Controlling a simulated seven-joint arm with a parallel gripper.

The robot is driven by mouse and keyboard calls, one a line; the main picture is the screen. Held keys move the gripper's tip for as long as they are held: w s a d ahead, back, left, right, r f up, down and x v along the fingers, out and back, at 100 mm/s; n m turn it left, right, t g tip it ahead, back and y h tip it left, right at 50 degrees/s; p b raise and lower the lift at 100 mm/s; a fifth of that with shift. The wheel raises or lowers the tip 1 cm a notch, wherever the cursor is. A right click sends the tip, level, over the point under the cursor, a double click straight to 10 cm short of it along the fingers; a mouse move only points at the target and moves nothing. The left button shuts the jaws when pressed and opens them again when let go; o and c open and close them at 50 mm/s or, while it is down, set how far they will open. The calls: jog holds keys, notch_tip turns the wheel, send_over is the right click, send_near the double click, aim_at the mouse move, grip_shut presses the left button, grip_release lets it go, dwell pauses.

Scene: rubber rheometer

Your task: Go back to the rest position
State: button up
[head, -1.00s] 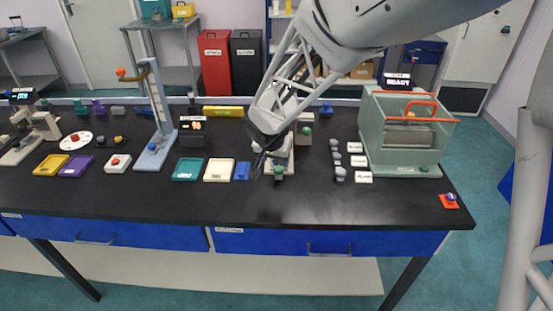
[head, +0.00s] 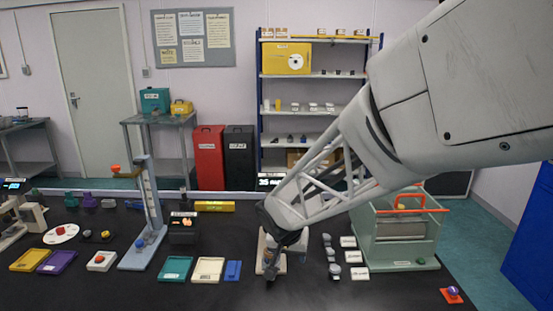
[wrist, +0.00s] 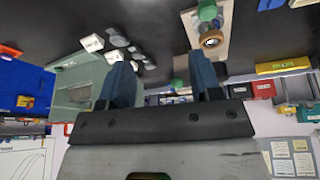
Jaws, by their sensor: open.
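My gripper (head: 271,268) hangs at the end of my arm over the middle of the black bench, in front of a beige instrument (head: 262,250). My arm and gripper hide much of that instrument. In the wrist view, which looks upside down, my gripper's two dark fingers (wrist: 162,75) are spread apart with nothing between them. A beige base with a green knob (wrist: 208,12) and a brass-coloured ring (wrist: 212,40) shows beyond the right finger. I cannot tell whether the gripper touches anything.
A pale green machine with a red handle (head: 405,235) stands at right, partly behind my arm. Grey knobs and white labels (head: 350,257) lie left of it. Teal (head: 174,269) and cream trays (head: 208,270) and a blue stand (head: 145,245) are left.

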jog(key=s+d+r, duration=0.3)
jog(key=s+d, duration=0.2)
jog(key=s, duration=0.4)
jog(key=s+d+r+n+g, duration=0.1)
jog(key=s+d+r, duration=0.2)
jog(key=s, duration=0.6)
jog(key=s+d+r+n+y, duration=0.1)
jog(key=s+d+r, duration=0.2)
jog(key=s+d, duration=0.4)
jog(key=s, duration=0.3)
jog(key=shift+r, duration=0.25)
